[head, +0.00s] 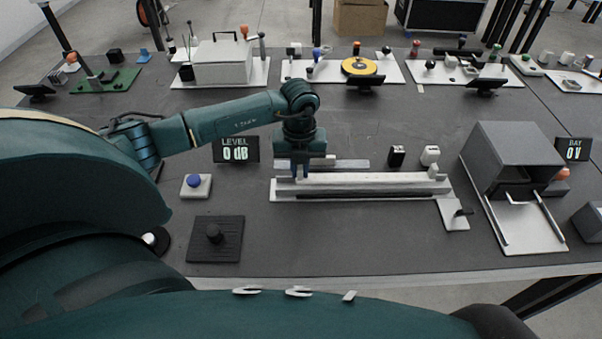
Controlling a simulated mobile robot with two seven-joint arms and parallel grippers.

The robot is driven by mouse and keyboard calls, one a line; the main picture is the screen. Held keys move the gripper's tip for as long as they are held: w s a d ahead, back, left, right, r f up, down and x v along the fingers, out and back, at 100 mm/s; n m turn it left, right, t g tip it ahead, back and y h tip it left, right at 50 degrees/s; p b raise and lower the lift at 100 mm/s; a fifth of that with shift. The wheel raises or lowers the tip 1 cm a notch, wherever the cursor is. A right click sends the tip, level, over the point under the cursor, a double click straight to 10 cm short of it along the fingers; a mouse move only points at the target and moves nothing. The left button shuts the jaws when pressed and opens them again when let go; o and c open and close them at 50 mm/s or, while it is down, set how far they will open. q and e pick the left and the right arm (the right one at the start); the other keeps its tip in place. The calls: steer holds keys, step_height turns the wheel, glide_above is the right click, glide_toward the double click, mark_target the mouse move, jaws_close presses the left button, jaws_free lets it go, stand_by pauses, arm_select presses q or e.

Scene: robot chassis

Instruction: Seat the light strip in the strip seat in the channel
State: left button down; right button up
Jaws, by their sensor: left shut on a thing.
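The channel (360,196) is a long, low pale tray with dark sides, lying left to right near the middle of the bench. A long whitish bar, which looks like the light strip (380,179), lies along it. My left gripper (300,174) points down at the left end of the channel, its fingers shut on this strip near its left end. The fingers hide part of the strip. I cannot tell whether the strip touches the strip seat, which is not clearly visible. My right gripper is out of view.
A grey bar (345,164) lies just behind the channel. A black block (397,155) and a white block (430,155) stand behind its right end. A small plate (452,214) adjoins its right front. A grey box (512,155) stands right.

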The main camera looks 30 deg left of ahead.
mark_target(300, 176)
arm_select(q)
steer(key=shift+f, duration=1.55)
steer(key=c, duration=1.5)
jaws_free()
steer(key=shift+o, duration=0.2)
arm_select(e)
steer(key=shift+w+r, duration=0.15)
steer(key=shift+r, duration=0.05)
arm_select(q)
steer(key=shift+r, duration=0.1)
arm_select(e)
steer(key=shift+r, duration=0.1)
arm_select(q)
step_height(300, 176, up, 12)
steer(key=shift+r+b, duration=0.1)
steer(key=shift+b, duration=0.5)
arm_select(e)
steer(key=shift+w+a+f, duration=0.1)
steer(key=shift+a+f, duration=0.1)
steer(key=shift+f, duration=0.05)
